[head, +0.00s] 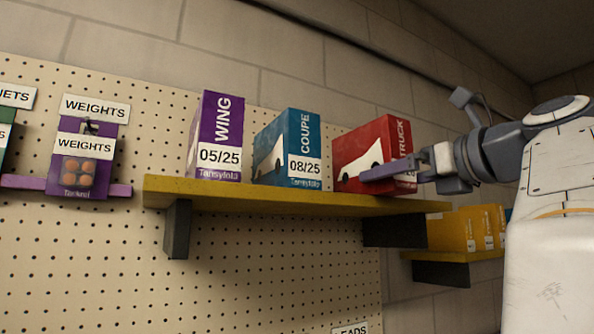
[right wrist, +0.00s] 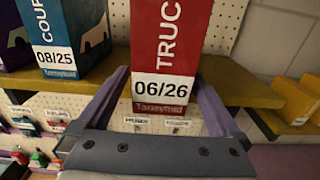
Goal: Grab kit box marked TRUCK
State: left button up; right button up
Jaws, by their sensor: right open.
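The red kit box marked TRUCK (head: 350,150) stands upright on the yellow shelf, with a white car shape on its side. In the right wrist view the TRUCK box (right wrist: 168,40) shows its front, with TRUC readable and a 06/26 label. My right gripper (head: 388,172) is open, with one purple finger in front of the box's side in the head view. In the wrist view the two fingers (right wrist: 164,80) lie to the left and right of the box's lower part. Whether they touch it I cannot tell. My left gripper is not in view.
The blue COUPE box (head: 286,150) and purple WING box (head: 215,138) stand to the left on the yellow shelf (head: 270,200). Small yellow boxes (head: 455,232) sit on a lower shelf at right. WEIGHTS packs (head: 85,165) hang on the pegboard at far left.

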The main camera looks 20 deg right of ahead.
aim_at(382, 196)
jog(key=shift+w+a+p, duration=0.15)
jog(key=shift+w+p, duration=0.25)
jog(key=shift+w, duration=1.1)
jog(key=shift+r, duration=0.1)
grip_shut()
notch_tip(382, 196, up, 9)
jog(key=shift+r+p, duration=0.15)
jog(key=shift+p, duration=1.1)
jog(key=shift+r, duration=0.3)
